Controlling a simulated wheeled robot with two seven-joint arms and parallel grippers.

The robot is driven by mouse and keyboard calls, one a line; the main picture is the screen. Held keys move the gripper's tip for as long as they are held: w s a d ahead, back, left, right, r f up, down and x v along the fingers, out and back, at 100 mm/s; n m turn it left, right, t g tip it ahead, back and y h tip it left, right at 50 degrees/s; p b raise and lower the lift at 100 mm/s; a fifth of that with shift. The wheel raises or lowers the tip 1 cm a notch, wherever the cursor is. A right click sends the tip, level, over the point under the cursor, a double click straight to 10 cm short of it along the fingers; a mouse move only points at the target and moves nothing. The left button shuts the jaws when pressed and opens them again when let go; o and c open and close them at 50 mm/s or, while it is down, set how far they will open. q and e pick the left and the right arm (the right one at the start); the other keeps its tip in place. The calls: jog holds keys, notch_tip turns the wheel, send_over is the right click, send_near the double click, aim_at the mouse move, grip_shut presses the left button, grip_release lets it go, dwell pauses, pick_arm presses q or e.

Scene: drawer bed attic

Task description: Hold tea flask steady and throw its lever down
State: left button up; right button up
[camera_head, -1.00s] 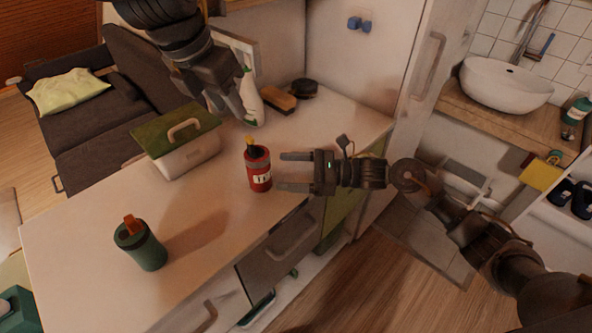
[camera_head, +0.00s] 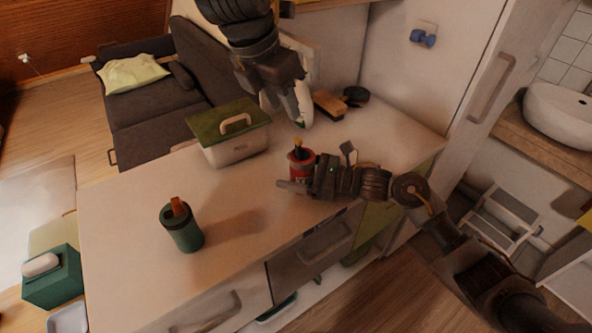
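The red tea flask (camera_head: 301,168) stands upright on the white counter, with a pale label on its side. Its yellow lever (camera_head: 298,144) sticks up from the dark top. My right gripper (camera_head: 297,178) is at the flask from the right. One finger lies across the flask's near side; the other is hidden, so I cannot tell whether it grips. My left gripper (camera_head: 276,96) hangs above and behind the flask, apart from it, in front of a white bottle (camera_head: 304,102).
A green flask with an orange lever (camera_head: 182,227) stands at the counter's front left. A green-lidded box (camera_head: 232,150) is left of the red flask. A brush (camera_head: 328,104) and a dark round object (camera_head: 355,96) lie behind. The counter between the two flasks is clear.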

pick_arm(q)
jog(key=shift+c, duration=0.2)
pick_arm(e)
jog(key=c, duration=1.1)
jog(key=shift+o, duration=0.2)
jog(key=shift+a, duration=0.1)
pick_arm(q)
jog(key=n+g+y, duration=0.1)
jog(key=n+y, duration=0.2)
jog(key=n, duration=0.5)
send_over(298, 139)
jog(key=w, duration=0.1)
jog(key=f, duration=0.2)
pick_arm(e)
jog(key=shift+d, duration=0.2)
jog(key=shift+a, duration=0.1)
pick_arm(q)
jog(key=r+n, duration=0.1)
jog(key=n, duration=0.1)
jog(key=n+g, duration=0.1)
jog(key=n, duration=0.1)
jog(key=s+r+n, duration=0.1)
jog(key=n, duration=0.2)
jog(key=shift+r+g, duration=0.35)
jog(key=shift+g, duration=0.05)
notch_tip(298, 139, down, 12)
